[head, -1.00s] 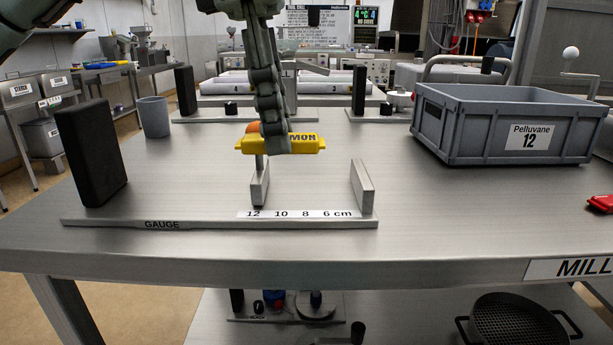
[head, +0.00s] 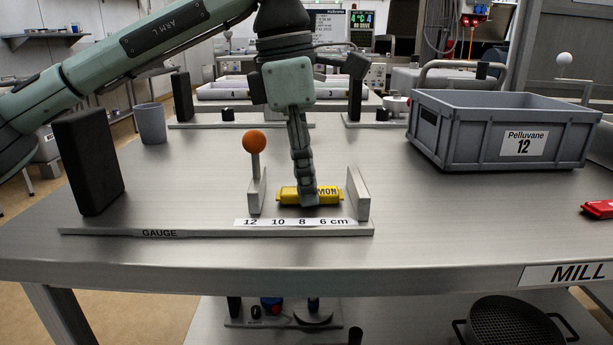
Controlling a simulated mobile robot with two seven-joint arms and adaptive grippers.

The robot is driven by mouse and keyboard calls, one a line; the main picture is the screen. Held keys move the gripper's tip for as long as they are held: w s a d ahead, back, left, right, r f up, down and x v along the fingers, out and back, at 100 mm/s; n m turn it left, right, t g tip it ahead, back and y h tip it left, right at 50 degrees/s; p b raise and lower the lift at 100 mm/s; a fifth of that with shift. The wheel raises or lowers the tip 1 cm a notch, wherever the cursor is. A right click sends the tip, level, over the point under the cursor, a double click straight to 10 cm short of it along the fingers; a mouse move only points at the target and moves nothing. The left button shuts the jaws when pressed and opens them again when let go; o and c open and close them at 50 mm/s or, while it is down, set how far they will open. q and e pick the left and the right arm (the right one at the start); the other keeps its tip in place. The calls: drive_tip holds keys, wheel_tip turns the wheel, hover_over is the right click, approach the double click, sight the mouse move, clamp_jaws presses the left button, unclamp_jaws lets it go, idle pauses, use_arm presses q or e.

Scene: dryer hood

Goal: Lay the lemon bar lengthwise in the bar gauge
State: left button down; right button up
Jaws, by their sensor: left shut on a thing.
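The yellow lemon bar (head: 326,197) lies level and crosswise in the picture, between the two upright jaws of the bar gauge (head: 205,232). My left gripper (head: 308,199) reaches down from above and is shut on the bar near its middle, hiding part of its label. The gauge's left jaw (head: 257,192) carries an orange ball knob (head: 254,141); its right jaw (head: 357,193) stands just past the bar's right end. The bar is low, near the gauge base; I cannot tell if it touches. The scale reads 12, 10, 8, 6 cm. My right gripper is not in view.
A black upright block (head: 88,160) stands at the gauge's left end, with a grey cup (head: 151,123) behind it. A grey crate marked Pelluvane 12 (head: 470,138) sits at the right. A red item (head: 597,209) lies at the right edge. The tabletop front right is clear.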

sight(295, 189)
use_arm(q)
drive_tip(key=shift+f, duration=0.1)
use_arm(e)
drive_tip(key=shift+s+f, duration=0.15)
use_arm(q)
drive_tip(key=c, duration=1.3)
unclamp_jaws()
drive_tip(key=shift+o, duration=0.2)
use_arm(e)
drive_tip(key=shift+s+r, duration=0.15)
drive_tip(key=shift+r, duration=0.15)
use_arm(q)
drive_tip(key=shift+r, duration=0.2)
wheel_tip(295, 189, up, 12)
drive_tip(key=a, duration=0.1)
drive_tip(key=shift+a+p, duration=0.4)
drive_tip(key=shift+p, duration=0.05)
use_arm(e)
drive_tip(key=x, duration=0.3)
drive_tip(key=shift+a, duration=0.25)
use_arm(q)
drive_tip(key=shift+f, duration=0.1)
